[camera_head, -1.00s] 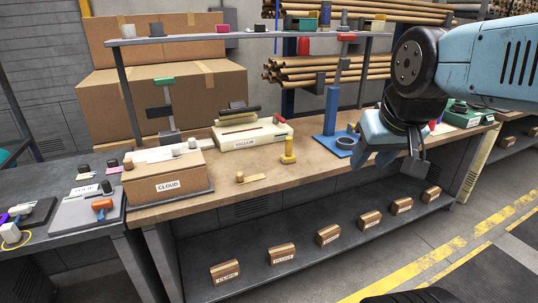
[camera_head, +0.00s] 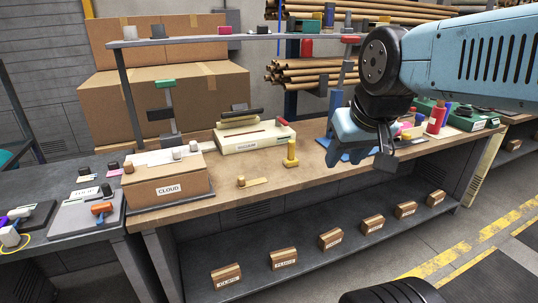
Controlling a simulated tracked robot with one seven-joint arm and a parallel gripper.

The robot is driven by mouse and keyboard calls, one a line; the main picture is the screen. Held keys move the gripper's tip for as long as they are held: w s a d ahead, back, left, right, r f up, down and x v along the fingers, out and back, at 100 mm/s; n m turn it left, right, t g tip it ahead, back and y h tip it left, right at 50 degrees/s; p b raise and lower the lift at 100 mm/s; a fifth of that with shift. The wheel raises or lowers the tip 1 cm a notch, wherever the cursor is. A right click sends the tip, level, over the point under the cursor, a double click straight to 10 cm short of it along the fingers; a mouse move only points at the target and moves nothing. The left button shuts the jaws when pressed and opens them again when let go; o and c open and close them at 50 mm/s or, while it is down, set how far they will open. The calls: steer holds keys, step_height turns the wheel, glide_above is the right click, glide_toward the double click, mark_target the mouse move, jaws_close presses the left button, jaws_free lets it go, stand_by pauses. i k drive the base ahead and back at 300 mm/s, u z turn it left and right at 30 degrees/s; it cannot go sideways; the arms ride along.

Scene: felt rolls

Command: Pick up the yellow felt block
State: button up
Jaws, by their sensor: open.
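An upright yellow piece (camera_head: 290,155) with a wider foot stands on the wooden workbench (camera_head: 330,178), near its middle. A flat, tan-yellow strip with a small knob (camera_head: 252,182) lies to its left. A small yellow block (camera_head: 384,18) sits on the raised shelf at the back. I cannot tell by texture which of these is felt. My gripper (camera_head: 360,155) is open and empty, pointing down above the right half of the bench, to the right of the upright yellow piece and apart from it. It hides part of a blue stand behind it.
A cardboard box labelled CLOUD (camera_head: 165,186) stands at the bench's left end. A cream case (camera_head: 254,138) lies behind the yellow pieces. A red cylinder (camera_head: 436,118) and a green case (camera_head: 468,120) stand to the right. The lower shelf (camera_head: 300,250) holds several small labelled boxes.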

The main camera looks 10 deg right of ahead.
mark_target(291, 160)
steer(key=u, duration=0.2)
steer(key=i, duration=0.9)
steer(key=z, duration=0.45)
